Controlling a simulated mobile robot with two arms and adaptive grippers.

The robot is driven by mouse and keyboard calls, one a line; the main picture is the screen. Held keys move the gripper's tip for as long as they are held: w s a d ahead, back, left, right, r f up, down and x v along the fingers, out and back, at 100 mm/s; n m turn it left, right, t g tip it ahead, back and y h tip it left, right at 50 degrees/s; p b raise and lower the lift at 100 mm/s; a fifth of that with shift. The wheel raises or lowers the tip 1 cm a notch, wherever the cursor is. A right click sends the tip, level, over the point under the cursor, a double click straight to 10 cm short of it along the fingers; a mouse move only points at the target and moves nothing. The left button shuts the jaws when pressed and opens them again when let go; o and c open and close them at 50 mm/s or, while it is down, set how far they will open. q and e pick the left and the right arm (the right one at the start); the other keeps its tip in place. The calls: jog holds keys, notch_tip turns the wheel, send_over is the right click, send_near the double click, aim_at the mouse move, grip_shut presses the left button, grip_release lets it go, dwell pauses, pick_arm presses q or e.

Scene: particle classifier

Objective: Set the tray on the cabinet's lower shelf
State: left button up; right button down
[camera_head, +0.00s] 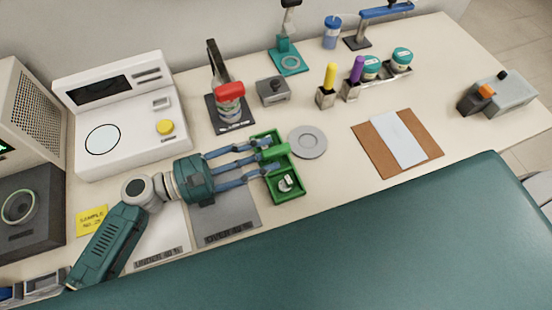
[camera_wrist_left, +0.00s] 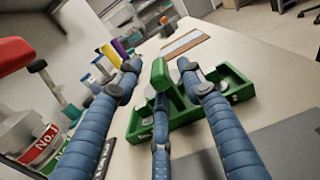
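The green tray (camera_head: 291,190) lies on the bench in the middle of the head view, with a raised green handle (camera_head: 276,152) between two compartments. Small pale items lie in the compartments. My left gripper (camera_head: 268,156) reaches in from the left, its blue fingers spread around the handle. In the left wrist view the handle (camera_wrist_left: 163,82) of the tray (camera_wrist_left: 236,82) stands between the fingers, with a visible gap on the left side; contact on the right side is unclear. The gripper looks open. I see no cabinet shelf. My right gripper is out of view.
A grey round dish (camera_head: 308,141) sits just right of the tray. A grey mat (camera_head: 226,218) lies to its left. A red-topped stand (camera_head: 230,102) and a white scale-like machine (camera_head: 118,112) stand behind. A brown board (camera_head: 378,153) lies at right.

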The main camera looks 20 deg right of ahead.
aim_at(290, 146)
pick_arm(q)
jog(key=d, duration=0.3)
jog(key=shift+d, duration=0.3)
grip_shut()
jog(key=shift+r, duration=0.15)
